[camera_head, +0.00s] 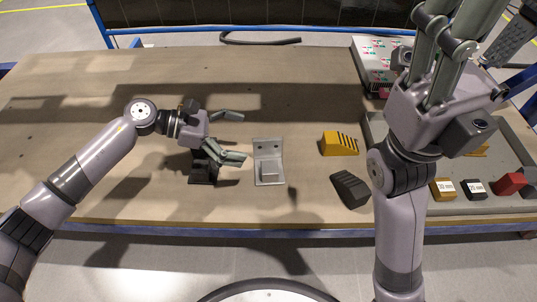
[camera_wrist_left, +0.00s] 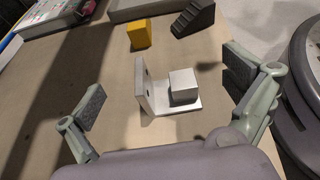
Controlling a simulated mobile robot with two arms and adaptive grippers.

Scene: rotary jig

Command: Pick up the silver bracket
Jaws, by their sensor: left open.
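The silver bracket (camera_head: 268,162) is an L-shaped piece on the wooden table, near its front edge, just right of my left gripper in the head view. In the left wrist view the bracket (camera_wrist_left: 144,91) shows an upright plate and a flat base with a light block on it, between the two fingers. My left gripper (camera_head: 236,137) is open and empty, pointing right toward the bracket, apart from it. Its fingers also show in the left wrist view (camera_wrist_left: 165,88). My right gripper (camera_head: 445,35) is raised at the upper right with its fingers up; its fingertips are cut off.
A yellow striped block (camera_head: 340,144) and a dark stepped block (camera_head: 350,189) lie right of the bracket. A grey tray (camera_head: 508,153) holds several coloured blocks. A dark stand (camera_head: 203,168) sits below my left gripper. A dark curved bar (camera_head: 260,40) lies at the back.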

